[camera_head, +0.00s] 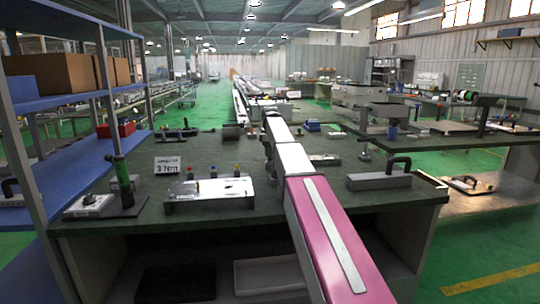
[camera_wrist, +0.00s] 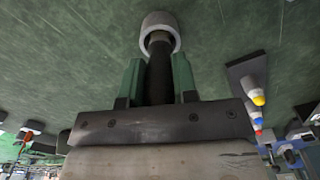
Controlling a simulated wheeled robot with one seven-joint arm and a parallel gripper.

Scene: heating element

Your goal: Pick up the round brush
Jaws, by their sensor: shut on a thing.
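My gripper (camera_wrist: 158,78) shows in the wrist view, with a green finger on each side of a dark, upright-looking handle. It is shut on this handle, which belongs to the round brush (camera_wrist: 160,30). The brush's pale, ring-shaped end points away from the gripper over the dark green tabletop. I cannot tell whether the brush touches the tabletop. In the head view my pink and white arm reaches over the workbench (camera_head: 130,222) and hides the gripper and the brush.
A metal plate fixture (camera_head: 210,196) and a torque sign (camera_head: 167,165) stand left of my arm. A grey block with a black handle (camera_head: 380,179) is to the right. A blue shelf (camera_head: 65,170) rises at the left. Coloured-tip tools (camera_wrist: 257,98) show in the wrist view.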

